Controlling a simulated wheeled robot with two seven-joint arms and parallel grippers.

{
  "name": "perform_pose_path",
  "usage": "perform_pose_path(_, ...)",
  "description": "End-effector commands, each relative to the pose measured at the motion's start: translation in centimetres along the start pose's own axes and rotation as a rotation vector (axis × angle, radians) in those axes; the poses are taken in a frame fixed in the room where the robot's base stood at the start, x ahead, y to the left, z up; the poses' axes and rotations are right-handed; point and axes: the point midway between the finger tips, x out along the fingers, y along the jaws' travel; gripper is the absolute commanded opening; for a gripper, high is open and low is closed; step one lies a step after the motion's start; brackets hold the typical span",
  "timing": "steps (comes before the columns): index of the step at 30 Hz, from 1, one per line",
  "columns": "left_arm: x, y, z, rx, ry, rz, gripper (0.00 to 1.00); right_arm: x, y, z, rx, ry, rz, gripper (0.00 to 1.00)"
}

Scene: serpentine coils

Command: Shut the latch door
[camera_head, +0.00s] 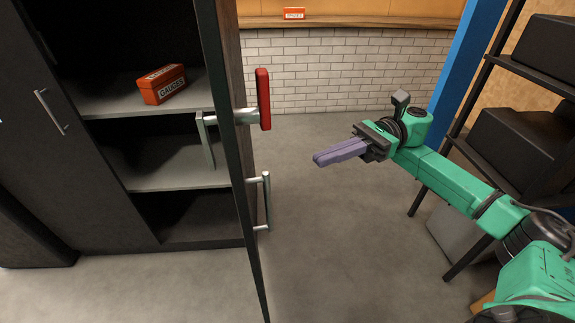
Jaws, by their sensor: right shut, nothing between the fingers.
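The latch door (228,124) of a dark cabinet stands open, seen nearly edge-on in the middle left of the head view. A red latch handle (263,98) on a silver shaft passes through the door's edge area, with a silver bar on the inner side. A silver pull handle (266,201) sits lower on the same door. My right gripper (318,160) is shut and empty, to the right of the door and apart from it, pointing left. My left gripper is not in view.
An orange gauges box (163,85) lies on a cabinet shelf (105,103). A closed cabinet door (60,140) is at left. A rack with black boxes (515,140) and a blue post (466,60) stand at right. The floor (330,240) between door and rack is clear.

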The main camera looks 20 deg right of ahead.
Motion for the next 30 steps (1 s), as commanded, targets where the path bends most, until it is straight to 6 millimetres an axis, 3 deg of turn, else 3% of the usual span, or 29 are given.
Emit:
perform_pose_path(6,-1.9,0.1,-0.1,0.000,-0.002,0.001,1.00,4.8,0.1,0.5,0.002,-0.003,0.002,0.00)
perform_pose_path(12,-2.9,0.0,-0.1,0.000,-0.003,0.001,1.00,7.6,0.0,0.3,0.000,-0.003,-0.001,0.00)
perform_pose_path(30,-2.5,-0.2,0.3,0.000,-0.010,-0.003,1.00,9.1,-0.3,-0.2,0.002,-0.001,-0.012,0.00)
